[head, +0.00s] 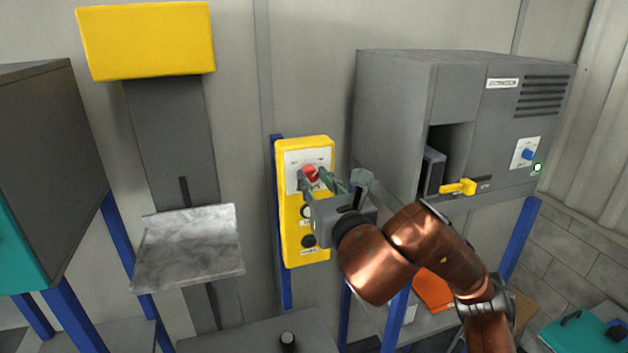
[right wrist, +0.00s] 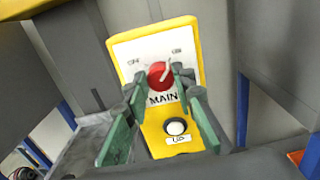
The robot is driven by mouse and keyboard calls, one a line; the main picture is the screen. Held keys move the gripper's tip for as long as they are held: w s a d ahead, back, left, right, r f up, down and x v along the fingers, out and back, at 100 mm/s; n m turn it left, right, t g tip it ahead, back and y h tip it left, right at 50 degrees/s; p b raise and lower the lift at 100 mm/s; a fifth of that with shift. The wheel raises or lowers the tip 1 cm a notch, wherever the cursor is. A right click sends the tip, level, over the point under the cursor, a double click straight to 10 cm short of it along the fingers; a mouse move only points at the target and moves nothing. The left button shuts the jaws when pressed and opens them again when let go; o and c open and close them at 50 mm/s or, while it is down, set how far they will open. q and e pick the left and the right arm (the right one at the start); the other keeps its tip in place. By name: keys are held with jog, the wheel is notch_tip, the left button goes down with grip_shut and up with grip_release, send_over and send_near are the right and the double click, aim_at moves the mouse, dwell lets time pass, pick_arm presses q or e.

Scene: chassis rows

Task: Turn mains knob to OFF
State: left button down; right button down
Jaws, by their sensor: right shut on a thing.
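The red mains knob (head: 311,173) sits on a white plate at the top of a yellow control panel (head: 290,240). In the right wrist view the knob (right wrist: 158,72) is above the word MAIN, and its pale pointer tilts up and to the right, toward the right-hand label. The small labels are too blurred to read surely. My right gripper (head: 322,180) reaches the panel from the right. Its green fingers (right wrist: 157,82) are on either side of the knob, shut on it, and hide part of its edge. My left gripper is not in view.
Below the knob are a white button (right wrist: 176,127) and a dark one (head: 308,241). A grey cabinet (head: 395,110) with a yellow handle (head: 458,187) and a blue knob (head: 528,154) stands right. A marble-patterned tray (head: 190,250) juts out left of the panel.

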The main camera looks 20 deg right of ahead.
jog(key=n+b, duration=0.4)
jog(key=b, duration=0.2)
jog(key=shift+f+n, duration=0.15)
jog(key=shift+n, duration=0.15)
jog(key=n+b, duration=0.2)
jog(key=shift+n, duration=0.4)
jog(key=n+b, duration=0.2)
jog(key=n, duration=0.2)
jog(key=shift+a+n, duration=0.1)
jog(key=shift+n, duration=0.2)
jog(key=n, duration=0.3)
jog(key=shift+b, duration=0.3)
jog(key=shift+n, duration=1.3)
jog(key=c, duration=1.6)
grip_release()
jog(key=shift+s, duration=0.1)
